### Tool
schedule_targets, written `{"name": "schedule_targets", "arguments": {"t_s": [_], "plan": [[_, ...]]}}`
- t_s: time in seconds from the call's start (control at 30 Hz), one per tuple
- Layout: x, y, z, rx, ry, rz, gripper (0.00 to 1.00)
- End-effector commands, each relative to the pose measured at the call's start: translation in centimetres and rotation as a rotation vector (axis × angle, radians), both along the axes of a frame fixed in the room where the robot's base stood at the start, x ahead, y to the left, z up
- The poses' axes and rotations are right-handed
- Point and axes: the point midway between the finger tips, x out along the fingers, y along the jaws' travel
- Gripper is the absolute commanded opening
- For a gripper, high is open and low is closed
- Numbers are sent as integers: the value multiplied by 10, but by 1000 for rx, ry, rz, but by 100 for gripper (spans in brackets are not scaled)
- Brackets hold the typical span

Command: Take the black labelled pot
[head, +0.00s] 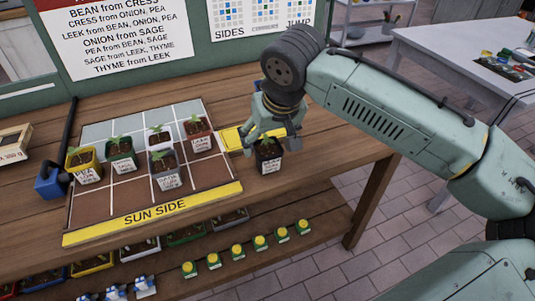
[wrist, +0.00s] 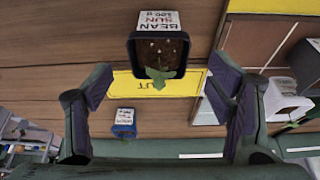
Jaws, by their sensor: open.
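The black labelled pot (head: 269,158) stands upright on the wooden table, just right of the planting grid, with a small green seedling. In the wrist view the black pot (wrist: 160,62) shows soil, a leaf and a white label reading BEAN and SUN, upside down. My gripper (head: 271,143) is open and empty, directly over the pot in the head view. In the wrist view my open gripper (wrist: 159,72) has one finger on each side of the pot, with gaps. Whether the fingertips are level with the pot's rim is unclear.
The grid board (head: 115,210), marked SUN SIDE, holds several labelled seedling pots; the red pot (head: 199,134) is nearest. A yellow OUT strip (wrist: 155,84) lies beside the black pot. A small blue labelled item (wrist: 123,121) stands behind. Bare table lies to the right.

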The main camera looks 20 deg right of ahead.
Motion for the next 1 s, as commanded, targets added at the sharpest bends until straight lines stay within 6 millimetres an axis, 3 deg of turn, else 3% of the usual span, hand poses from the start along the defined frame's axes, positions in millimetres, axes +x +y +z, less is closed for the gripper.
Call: {"name": "schedule_targets", "arguments": {"t_s": [0.3, 0.6, 1.0], "plan": [[11, -2, -41, 0, 2, 0, 75], [14, -2, -47, 0, 0, 0, 75], [14, -2, -47, 0, 0, 0, 49]]}}
